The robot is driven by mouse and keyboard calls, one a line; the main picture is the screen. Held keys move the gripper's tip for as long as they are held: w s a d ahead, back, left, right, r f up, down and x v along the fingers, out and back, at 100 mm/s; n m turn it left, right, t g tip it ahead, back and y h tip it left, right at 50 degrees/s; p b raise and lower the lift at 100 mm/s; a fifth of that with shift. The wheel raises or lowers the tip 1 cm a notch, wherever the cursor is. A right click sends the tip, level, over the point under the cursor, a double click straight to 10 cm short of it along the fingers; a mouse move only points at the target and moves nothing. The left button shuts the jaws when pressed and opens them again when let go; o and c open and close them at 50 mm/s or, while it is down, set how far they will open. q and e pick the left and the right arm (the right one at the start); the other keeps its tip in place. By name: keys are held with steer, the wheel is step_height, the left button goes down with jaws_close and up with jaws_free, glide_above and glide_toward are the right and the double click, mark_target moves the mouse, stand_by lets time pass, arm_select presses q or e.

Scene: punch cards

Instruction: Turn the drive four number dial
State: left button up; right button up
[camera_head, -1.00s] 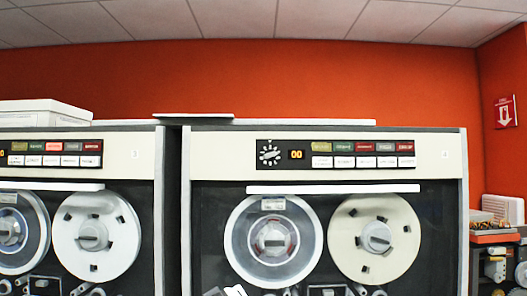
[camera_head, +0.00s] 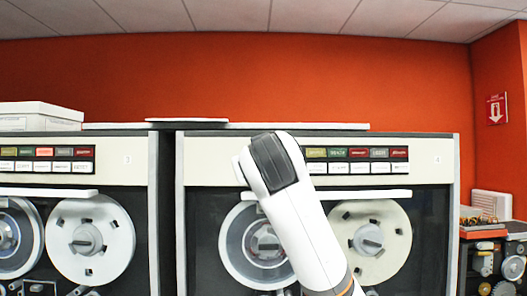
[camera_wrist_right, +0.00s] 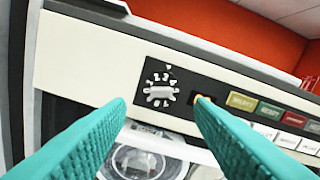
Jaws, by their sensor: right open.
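My right gripper (camera_wrist_right: 160,112) is open and empty, with a teal finger on either side of the dial in the picture and the dial beyond the fingertips. No contact with the dial shows. The drive four cabinet (camera_head: 418,170) carries the label 4 at its upper right in the head view. My left gripper is not in view.
Coloured and white buttons (camera_head: 357,160) sit in rows right of the dial. An orange number display (camera_wrist_right: 203,100) lies close by the right fingertip. A white ledge (camera_head: 370,196) juts out below the panel, above the tape reels (camera_head: 370,240). Drive three (camera_head: 75,180) stands to the left.

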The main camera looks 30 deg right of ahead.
steer(key=p+x, duration=0.3)
steer(key=x, duration=0.4)
steer(key=shift+d, duration=0.1)
steer(key=c, duration=1)
